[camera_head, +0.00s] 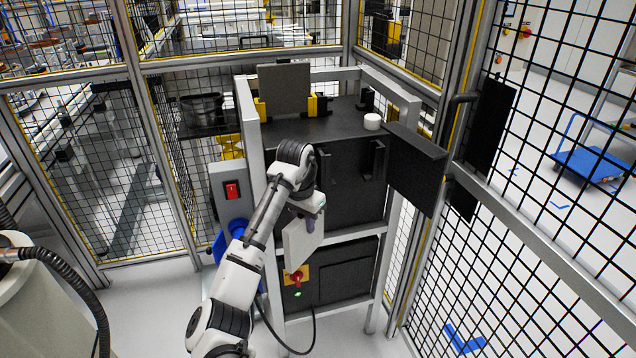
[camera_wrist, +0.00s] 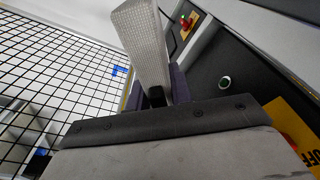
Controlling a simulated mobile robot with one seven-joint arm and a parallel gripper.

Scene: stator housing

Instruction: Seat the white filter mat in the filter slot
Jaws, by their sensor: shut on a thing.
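The white filter mat (camera_head: 302,246) is a pale flat panel in front of the stand's lower front, tilted in the head view. In the wrist view the mat (camera_wrist: 145,42) shows its fine textured face, standing out from the jaws. My gripper (camera_head: 305,221) is shut on one end of the mat and holds it clear of the floor. In the wrist view my gripper (camera_wrist: 156,95) shows dark fingers around the mat's near end. I cannot make out the filter slot; my arm and the mat cover part of the stand's front.
The dark cabinet (camera_head: 345,180) stands in a grey frame, with a dark panel (camera_head: 415,170) jutting out on the right. A red knob on a yellow plate (camera_head: 296,278) sits beside the mat. A white cylinder (camera_head: 372,121) stands on top. Mesh fencing (camera_head: 120,160) closes in both sides.

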